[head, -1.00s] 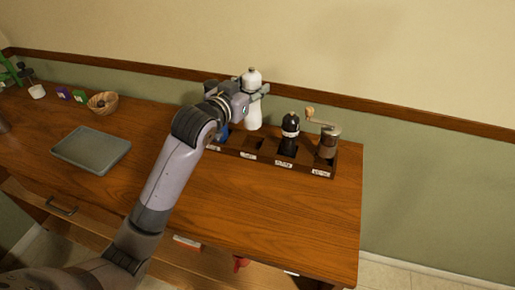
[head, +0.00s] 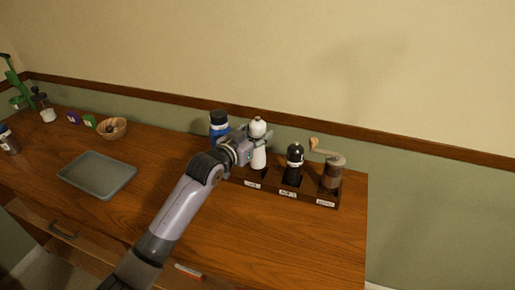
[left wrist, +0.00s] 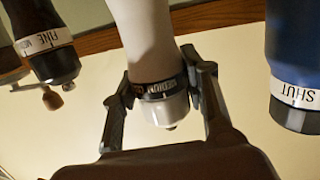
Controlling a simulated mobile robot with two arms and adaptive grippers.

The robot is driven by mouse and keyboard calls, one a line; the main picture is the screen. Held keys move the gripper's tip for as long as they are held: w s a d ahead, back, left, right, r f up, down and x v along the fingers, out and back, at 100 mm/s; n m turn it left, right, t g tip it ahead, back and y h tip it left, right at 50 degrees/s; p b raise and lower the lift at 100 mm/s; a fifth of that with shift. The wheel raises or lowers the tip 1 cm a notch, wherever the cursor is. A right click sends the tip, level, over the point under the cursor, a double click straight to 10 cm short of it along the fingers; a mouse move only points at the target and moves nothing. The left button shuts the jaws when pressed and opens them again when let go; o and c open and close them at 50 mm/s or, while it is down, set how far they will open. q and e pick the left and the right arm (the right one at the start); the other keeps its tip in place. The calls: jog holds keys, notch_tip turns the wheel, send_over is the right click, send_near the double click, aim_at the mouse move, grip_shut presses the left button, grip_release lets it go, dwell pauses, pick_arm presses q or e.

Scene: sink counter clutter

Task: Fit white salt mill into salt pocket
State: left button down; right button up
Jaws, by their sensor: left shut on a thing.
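The white salt mill (head: 259,155) stands upright at the second pocket from the left of the dark wooden rack (head: 310,199). My left gripper (head: 255,140) is shut on it near its top. In the left wrist view, the gripper's fingers (left wrist: 165,92) press on both sides of the white mill (left wrist: 148,35) at its dark lettered band. The mill's lower end is at the rack's pocket opening; I cannot tell how deep it sits. The pocket's label is too small to read. My right gripper is not in view.
In the rack, a blue mill (head: 219,128) stands left of the white one. A dark mill (head: 294,165) and a crank grinder (head: 332,175) stand to its right. A grey tray (head: 97,175) and a wooden bowl (head: 112,129) are at left. The front counter is clear.

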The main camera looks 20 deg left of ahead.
aim_at(258, 149)
pick_arm(q)
jog(key=shift+f, duration=0.75)
notch_tip(258, 149, down, 4)
jog(key=shift+f, duration=0.1)
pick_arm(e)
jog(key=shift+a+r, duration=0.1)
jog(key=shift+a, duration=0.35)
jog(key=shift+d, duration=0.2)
pick_arm(q)
jog(key=c, duration=0.9)
grip_release()
jog(key=shift+c, duration=0.2)
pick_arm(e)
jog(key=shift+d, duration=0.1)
